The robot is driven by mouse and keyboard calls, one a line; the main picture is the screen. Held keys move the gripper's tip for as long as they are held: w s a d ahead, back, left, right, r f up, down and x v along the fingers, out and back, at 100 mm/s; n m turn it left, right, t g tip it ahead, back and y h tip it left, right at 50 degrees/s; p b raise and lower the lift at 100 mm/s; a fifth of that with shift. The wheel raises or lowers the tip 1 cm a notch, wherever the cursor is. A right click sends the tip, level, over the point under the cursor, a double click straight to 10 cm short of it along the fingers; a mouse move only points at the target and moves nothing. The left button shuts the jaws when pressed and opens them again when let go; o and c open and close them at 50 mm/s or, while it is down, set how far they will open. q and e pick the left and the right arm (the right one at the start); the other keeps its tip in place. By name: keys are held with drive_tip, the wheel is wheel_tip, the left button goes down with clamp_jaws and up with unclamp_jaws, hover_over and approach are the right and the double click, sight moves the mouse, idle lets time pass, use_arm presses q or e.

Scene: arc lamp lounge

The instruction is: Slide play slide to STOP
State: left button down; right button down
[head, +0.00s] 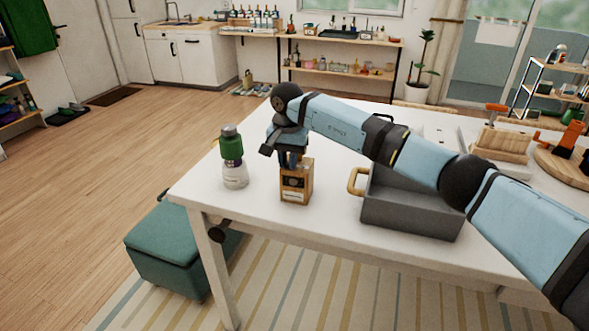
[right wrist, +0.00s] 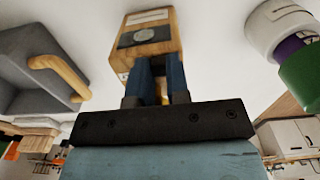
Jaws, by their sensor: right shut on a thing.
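A small wooden box-shaped player (head: 296,188) stands upright near the table's front left, with a dark panel, a round dial and a pale label on its front. My right gripper (head: 291,160) points down at the top of the player, its blue fingers shut on the play slide there. The slide itself is mostly hidden by the fingers, and its position cannot be read. In the right wrist view the fingers (right wrist: 160,72) meet the edge of the wooden player (right wrist: 146,38). My left gripper is not in view.
A green-capped bottle (head: 232,148) stands just left of the player. A grey tray (head: 408,216) with wooden handles lies to the right, under my right arm. The white table (head: 262,212) is bare around the player. A green ottoman (head: 165,250) stands below.

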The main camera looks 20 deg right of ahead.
drive_tip(key=shift+w, duration=0.15)
drive_tip(key=c, duration=1.1)
unclamp_jaws()
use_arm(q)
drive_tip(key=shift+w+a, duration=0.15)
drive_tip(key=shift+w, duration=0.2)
use_arm(e)
drive_tip(key=shift+r, duration=0.25)
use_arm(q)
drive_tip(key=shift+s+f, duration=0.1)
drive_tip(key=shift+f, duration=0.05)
use_arm(e)
wheel_tip(320, 180, up, 13)
drive_tip(key=shift+r, duration=0.15)
